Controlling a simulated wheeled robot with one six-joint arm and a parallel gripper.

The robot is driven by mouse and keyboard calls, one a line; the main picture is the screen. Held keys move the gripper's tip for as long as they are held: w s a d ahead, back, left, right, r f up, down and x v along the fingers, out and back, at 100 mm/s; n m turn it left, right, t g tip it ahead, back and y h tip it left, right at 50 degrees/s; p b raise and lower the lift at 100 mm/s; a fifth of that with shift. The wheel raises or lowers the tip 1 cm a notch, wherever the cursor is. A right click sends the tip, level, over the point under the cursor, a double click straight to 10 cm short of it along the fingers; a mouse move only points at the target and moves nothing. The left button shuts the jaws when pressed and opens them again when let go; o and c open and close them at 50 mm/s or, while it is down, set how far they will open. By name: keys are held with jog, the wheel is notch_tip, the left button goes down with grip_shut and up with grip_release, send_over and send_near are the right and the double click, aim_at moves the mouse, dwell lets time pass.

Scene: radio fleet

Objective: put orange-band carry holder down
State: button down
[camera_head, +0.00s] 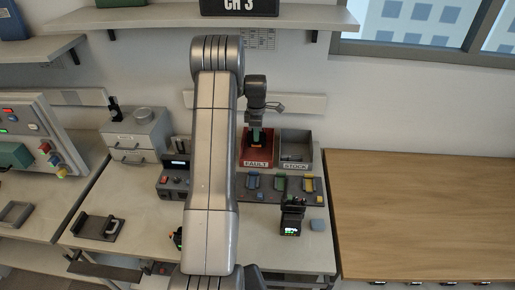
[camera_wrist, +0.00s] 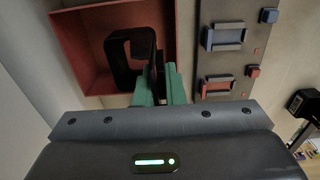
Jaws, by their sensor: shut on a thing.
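My gripper (camera_head: 257,134) has green fingers and is over the red FAULT bin (camera_head: 256,163) at the back of the bench. In the wrist view, the fingers (camera_wrist: 158,88) are shut on the edge of a black loop-shaped holder (camera_wrist: 116,62), the carry holder. The holder hangs over or inside the red bin (camera_wrist: 84,60); whether it touches the bin floor I cannot tell. In the head view, the holder is small and dark below the fingers, with a small orange patch. Its band does not show clearly in the wrist view.
A grey STOCK bin (camera_head: 296,150) stands right beside the red one. In front lies a dark rack (camera_head: 267,190) with blue, green and yellow holders. A black radio (camera_head: 292,216) with a lit screen stands near the front. A bare wooden table (camera_head: 420,205) is at right.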

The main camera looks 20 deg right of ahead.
aim_at(256, 143)
notch_tip(256, 143, down, 8)
jog(key=shift+r+b, duration=0.15)
jog(key=shift+b, duration=0.4)
jog(key=c, duration=1.5)
grip_release()
notch_tip(256, 143, up, 12)
jog(key=shift+p, duration=0.65)
